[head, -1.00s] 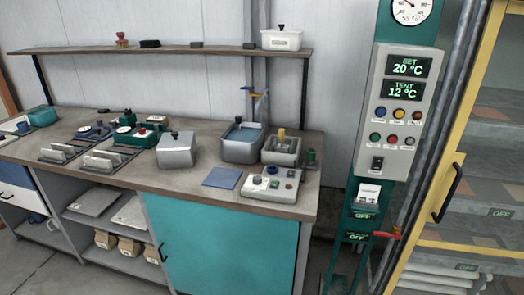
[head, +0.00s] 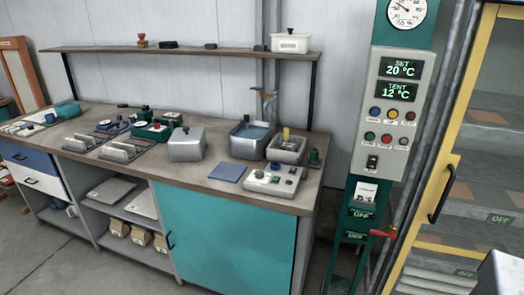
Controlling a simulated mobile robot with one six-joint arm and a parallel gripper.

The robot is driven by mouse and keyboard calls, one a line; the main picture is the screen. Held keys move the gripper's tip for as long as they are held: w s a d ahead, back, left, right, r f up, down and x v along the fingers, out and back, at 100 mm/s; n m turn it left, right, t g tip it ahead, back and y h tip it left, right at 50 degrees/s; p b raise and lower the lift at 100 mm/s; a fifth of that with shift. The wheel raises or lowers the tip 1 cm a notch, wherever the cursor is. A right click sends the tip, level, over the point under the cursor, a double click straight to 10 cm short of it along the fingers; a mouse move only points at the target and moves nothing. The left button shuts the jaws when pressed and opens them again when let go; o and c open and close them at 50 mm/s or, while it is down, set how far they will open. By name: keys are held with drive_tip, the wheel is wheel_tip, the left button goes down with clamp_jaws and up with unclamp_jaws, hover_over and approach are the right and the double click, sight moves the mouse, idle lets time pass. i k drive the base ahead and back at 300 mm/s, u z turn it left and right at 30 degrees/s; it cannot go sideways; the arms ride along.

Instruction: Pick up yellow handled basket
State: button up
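No whole basket is clear to see. A small grey open tub (head: 287,150) with a yellow upright piece (head: 286,134) stands at the right end of the workbench. I cannot tell whether the yellow piece is a handle or whether a basket sits inside the tub. My gripper is not in view.
The workbench (head: 140,167) also carries a water-filled basin (head: 249,139), a lidded metal box (head: 187,145), a blue mat (head: 229,172) and a button box (head: 275,180). A control column (head: 394,100) and yellow-framed cabinet (head: 452,160) stand right. A grey block (head: 503,272) shows at lower right. Floor front left is clear.

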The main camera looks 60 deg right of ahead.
sight(286, 130)
drive_tip(key=u, duration=0.6)
drive_tip(key=k, duration=1.4)
drive_tip(key=z, duration=0.7)
drive_tip(key=i, duration=1.5)
drive_tip(key=u, duration=0.45)
